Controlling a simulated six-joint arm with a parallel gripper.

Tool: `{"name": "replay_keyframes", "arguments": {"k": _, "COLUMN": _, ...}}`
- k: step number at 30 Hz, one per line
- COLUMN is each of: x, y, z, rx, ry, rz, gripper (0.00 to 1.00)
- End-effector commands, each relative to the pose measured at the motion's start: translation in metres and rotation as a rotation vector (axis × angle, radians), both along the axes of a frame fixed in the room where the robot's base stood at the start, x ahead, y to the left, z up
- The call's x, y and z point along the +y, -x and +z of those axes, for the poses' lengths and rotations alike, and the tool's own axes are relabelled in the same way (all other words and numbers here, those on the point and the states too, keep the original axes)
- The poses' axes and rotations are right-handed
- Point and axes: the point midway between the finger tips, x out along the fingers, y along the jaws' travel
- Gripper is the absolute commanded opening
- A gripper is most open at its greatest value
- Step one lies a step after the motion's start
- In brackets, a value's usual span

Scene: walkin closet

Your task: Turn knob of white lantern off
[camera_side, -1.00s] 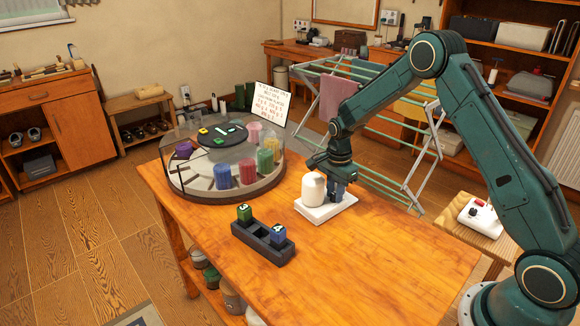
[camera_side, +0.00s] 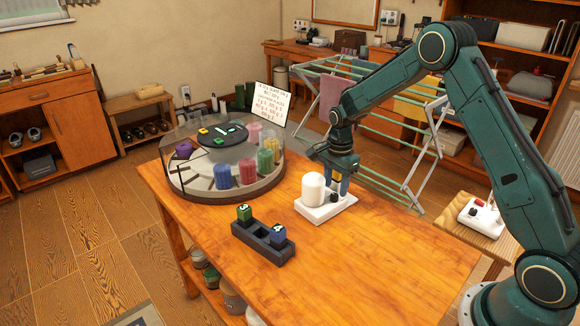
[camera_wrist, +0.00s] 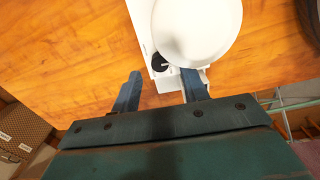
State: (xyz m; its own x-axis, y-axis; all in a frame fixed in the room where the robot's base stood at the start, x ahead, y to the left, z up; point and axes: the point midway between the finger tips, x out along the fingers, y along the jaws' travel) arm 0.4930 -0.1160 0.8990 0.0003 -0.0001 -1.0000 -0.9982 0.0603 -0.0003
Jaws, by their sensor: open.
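The white lantern, a rounded white body (camera_side: 313,190) on a flat white base (camera_side: 322,212), stands upright on the wooden table. In the wrist view its round top (camera_wrist: 205,25) fills the upper middle. A black round knob (camera_wrist: 160,62) with a pale mark sits on the base beside the body. My gripper (camera_side: 342,186) is behind and right of the body, over the base's far side. In the wrist view my gripper (camera_wrist: 161,73) is open and empty, with its blue fingers either side of the knob's line.
A round glass-walled carousel (camera_side: 222,160) with coloured cups stands left of the lantern. A dark block holder (camera_side: 262,243) with green and blue blocks lies in front. A drying rack (camera_side: 400,160) stands behind the table. The table's front right is clear.

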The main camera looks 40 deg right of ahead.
Motion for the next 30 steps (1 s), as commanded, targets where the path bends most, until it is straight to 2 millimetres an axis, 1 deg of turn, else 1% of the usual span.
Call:
{"name": "replay_keyframes", "arguments": {"k": 1, "x": 0.0, "y": -0.001, "z": 0.009, "rx": -0.004, "ry": 0.001, "rz": 0.0, "gripper": 0.44}}
{"name": "replay_keyframes", "arguments": {"k": 9, "x": 0.0, "y": -0.001, "z": 0.055, "rx": -0.004, "ry": 0.0, "rz": 0.001, "gripper": 0.44}}
{"name": "replay_keyframes", "arguments": {"k": 16, "x": 0.0, "y": -0.001, "z": 0.09, "rx": -0.003, "ry": 0.0, "rz": 0.001, "gripper": 0.44}}
{"name": "replay_keyframes", "arguments": {"k": 22, "x": 0.0, "y": 0.0, "z": 0.105, "rx": -0.001, "ry": 0.0, "rz": 0.001, "gripper": 0.44}}
{"name": "replay_keyframes", "arguments": {"k": 30, "x": 0.0, "y": 0.0, "z": 0.108, "rx": 0.0, "ry": 0.0, "rz": 0.001, "gripper": 0.44}}
